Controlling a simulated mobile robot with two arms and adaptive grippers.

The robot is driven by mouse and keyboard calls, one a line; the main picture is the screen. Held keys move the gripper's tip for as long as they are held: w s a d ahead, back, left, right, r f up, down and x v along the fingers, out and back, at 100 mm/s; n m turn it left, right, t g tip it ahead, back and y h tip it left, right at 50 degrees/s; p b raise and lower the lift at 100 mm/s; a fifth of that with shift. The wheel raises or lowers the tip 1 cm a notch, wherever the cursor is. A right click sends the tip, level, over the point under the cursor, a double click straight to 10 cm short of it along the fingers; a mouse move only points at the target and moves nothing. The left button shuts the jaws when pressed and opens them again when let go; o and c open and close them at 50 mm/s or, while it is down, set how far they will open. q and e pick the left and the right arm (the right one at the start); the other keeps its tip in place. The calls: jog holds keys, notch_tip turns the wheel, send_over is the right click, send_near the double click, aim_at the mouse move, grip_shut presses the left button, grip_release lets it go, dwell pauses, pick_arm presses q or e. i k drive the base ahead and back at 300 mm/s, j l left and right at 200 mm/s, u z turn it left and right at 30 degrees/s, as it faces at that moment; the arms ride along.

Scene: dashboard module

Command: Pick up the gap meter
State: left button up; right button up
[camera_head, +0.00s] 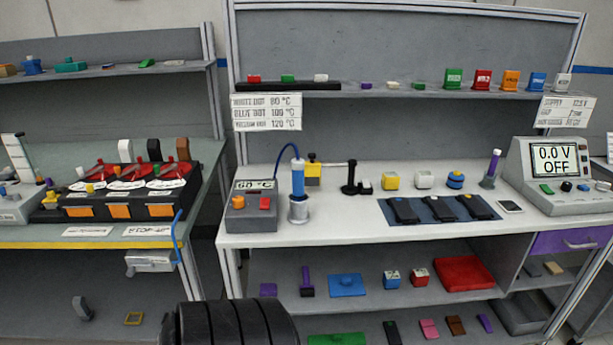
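I cannot tell for sure which object is the gap meter; no readable label names one. A small flat device with a dark face and pale edge (510,206) lies on the white bench top, right of the blue mat (434,220). Several flat black devices lie side by side on that mat, among them the left one (404,211). Neither gripper shows in the head view. A black ribbed part at the bottom edge, left of centre, looks like part of my own body. It hides some of the floor and lower shelf.
A grey 60 °C station (252,205) and a metal cup (298,212) holding a blue tool stand at the bench's left. A power supply (563,170) reading 0.0 V OFF stands at its right. The bench's front strip is mostly clear. Another bench (100,245) stands left, past a gap.

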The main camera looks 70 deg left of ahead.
aim_at(390, 181)
jog(key=u, duration=1.7)
jog(key=z, duration=4.2)
jog(key=u, duration=4.2)
jog(key=i+j+u, duration=0.1)
jog(key=i+u, duration=0.25)
jog(key=i, duration=0.45)
